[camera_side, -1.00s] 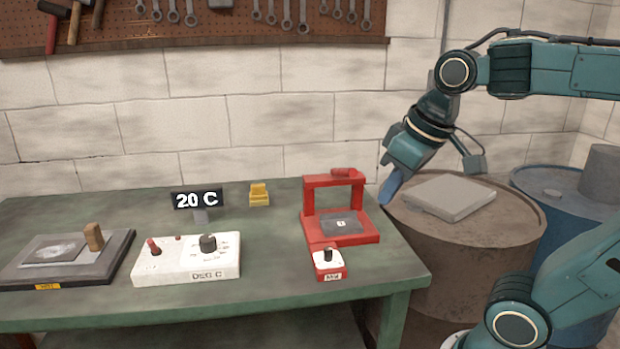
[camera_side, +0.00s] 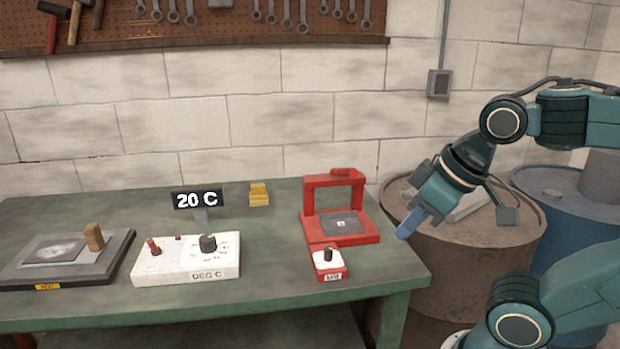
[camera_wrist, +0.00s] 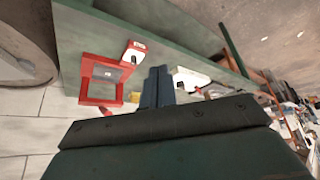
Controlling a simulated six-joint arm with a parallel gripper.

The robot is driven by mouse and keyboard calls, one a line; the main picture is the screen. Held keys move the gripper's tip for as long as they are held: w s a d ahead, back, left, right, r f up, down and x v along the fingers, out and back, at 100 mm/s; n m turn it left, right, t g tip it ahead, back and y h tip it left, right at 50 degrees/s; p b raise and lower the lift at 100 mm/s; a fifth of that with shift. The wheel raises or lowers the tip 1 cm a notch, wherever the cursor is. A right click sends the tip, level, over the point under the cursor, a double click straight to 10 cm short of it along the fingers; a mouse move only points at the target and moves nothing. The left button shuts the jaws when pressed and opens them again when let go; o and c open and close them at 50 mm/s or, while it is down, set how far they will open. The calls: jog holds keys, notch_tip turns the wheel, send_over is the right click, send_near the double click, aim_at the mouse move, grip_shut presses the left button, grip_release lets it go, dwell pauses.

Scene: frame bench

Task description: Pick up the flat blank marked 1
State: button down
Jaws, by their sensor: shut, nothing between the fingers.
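The flat blank marked 1 (camera_side: 341,223) is a dark grey plate with a small white mark. It lies on the base of the red frame (camera_side: 365,239) at the right part of the bench. In the wrist view the blank (camera_wrist: 106,72) shows inside the red frame (camera_wrist: 87,72), at the upper left. My gripper (camera_side: 408,230) is to the right of the frame, past the bench's right end and apart from the blank. Its blue fingers (camera_wrist: 157,86) are shut together and empty.
A small red box with a black knob (camera_side: 329,264) stands in front of the frame. A white control box (camera_side: 175,264), a 20 C display (camera_side: 197,199), a yellow block (camera_side: 259,194) and a dark plate device (camera_side: 103,272) stand further left. A brown barrel (camera_side: 450,262) stands right of the bench.

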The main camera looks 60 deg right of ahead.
dwell(0.3)
jog(key=c, duration=0.6)
grip_release()
jog(key=shift+o, duration=0.2)
jog(key=shift+w, duration=0.1)
jog(key=w+d+r+m+g+h, duration=0.1)
jog(key=w+d+m+g, duration=0.1)
jog(key=w+d+m, duration=0.45)
jog(key=w+d+r+m+g+h, duration=0.15)
jog(key=w+d+m, duration=0.25)
jog(key=w+m, duration=0.55)
jog(key=w+d+f+m+g, duration=0.2)
jog(key=w+d+f+m, duration=0.2)
jog(key=w+f, duration=0.3)
jog(key=w+d+f+m+g, duration=0.3)
jog(key=w+d+f+m, duration=0.2)
jog(key=w+f+m, duration=0.2)
jog(key=shift+f+h, duration=0.35)
jog(key=shift+f, duration=0.45)
jog(key=shift+d+f, duration=0.1)
jog(key=shift+d, duration=0.05)
